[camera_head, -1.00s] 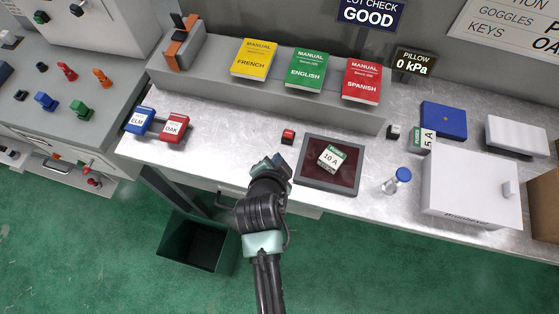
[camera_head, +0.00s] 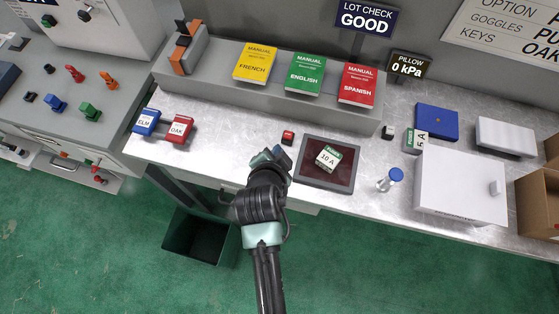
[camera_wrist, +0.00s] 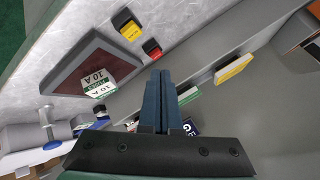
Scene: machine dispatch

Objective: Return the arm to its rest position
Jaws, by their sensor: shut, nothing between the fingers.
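My gripper (camera_head: 268,158) is at the front edge of the workbench, just left of the dark red pad. In the wrist view its two fingers (camera_wrist: 161,100) are together with nothing between them. My arm reaches up from the bottom of the head view. The 10 A fuse box (camera_head: 328,158) lies on the dark red pad (camera_head: 312,176), and it also shows in the wrist view (camera_wrist: 98,78). A small red button (camera_head: 288,137) sits on the bench beyond the gripper.
ELM (camera_head: 146,120) and OAK (camera_head: 180,128) key tags lie at the bench's left. A dark bin (camera_head: 205,238) is below.

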